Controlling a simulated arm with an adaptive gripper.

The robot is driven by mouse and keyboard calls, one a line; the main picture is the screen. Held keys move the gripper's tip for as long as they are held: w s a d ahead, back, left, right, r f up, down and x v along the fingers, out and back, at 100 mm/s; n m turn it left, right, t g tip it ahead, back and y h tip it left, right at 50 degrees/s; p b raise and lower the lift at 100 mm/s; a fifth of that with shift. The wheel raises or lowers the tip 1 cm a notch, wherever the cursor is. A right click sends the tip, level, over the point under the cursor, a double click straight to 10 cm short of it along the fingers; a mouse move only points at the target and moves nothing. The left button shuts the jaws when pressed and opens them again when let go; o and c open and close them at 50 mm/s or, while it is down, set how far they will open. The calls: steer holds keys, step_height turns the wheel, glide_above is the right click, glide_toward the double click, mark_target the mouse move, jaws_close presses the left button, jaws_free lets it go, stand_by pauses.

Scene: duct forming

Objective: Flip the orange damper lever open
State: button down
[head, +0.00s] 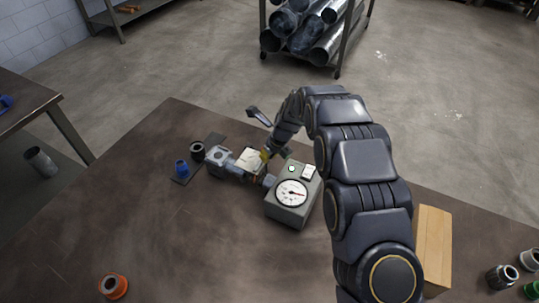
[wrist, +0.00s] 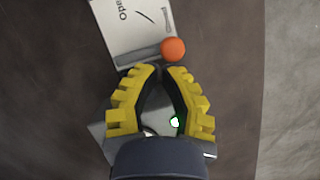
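The orange ball knob (wrist: 172,49) of the damper lever shows in the wrist view, just ahead of my fingertips and slightly right of them. A grey bar runs left from it along the edge of a white plate (wrist: 137,27) marked "Ope…", cut off by the frame. My gripper (wrist: 162,72) has yellow and black fingers whose tips come almost together, with only a thin gap and nothing seen held. No clear contact with the knob shows. In the head view my gripper (head: 267,156) is over the duct assembly beside the white plate (head: 251,160); the orange knob cannot be made out there.
A grey gauge box (head: 291,199) stands right of the plate. Blue (head: 181,167) and black (head: 197,151) fittings stand left. An orange ring (head: 113,287) is at the front left, a wooden block (head: 433,248) at right. The table's front middle is clear.

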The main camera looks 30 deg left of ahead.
steer(key=shift+w+a+n+g, duration=0.15)
steer(key=shift+a+n+g, duration=0.15)
steer(key=shift+n, duration=0.6)
steer(key=n, duration=0.1)
steer(key=a+n+g, duration=0.1)
steer(key=n, duration=0.1)
steer(key=shift+w, duration=0.2)
steer(key=n, duration=0.1)
steer(key=a+n+g, duration=0.1)
steer(key=n, duration=0.2)
steer(key=shift+a+g, duration=0.25)
steer(key=shift+g, duration=0.05)
steer(key=shift+s+a+n+g, duration=0.1)
steer(key=shift+a+n+g, duration=0.2)
steer(key=shift+n, duration=0.5)
steer(key=shift+s+a+n+g, duration=0.1)
steer(key=shift+a+n+g, duration=0.15)
steer(key=shift+n, duration=0.55)
steer(key=shift+s+a+n+h, duration=0.1)
steer(key=shift+s+n+h, duration=0.05)
steer(key=shift+n+h, duration=0.25)
steer(key=shift+s+a, duration=0.35)
steer(key=shift+a, duration=0.2)
steer(key=shift+d+r, duration=0.1)
steer(key=shift+d, duration=0.05)
stand_by(0.9)
steer(key=shift+s+d, duration=0.5)
steer(key=shift+d, duration=0.05)
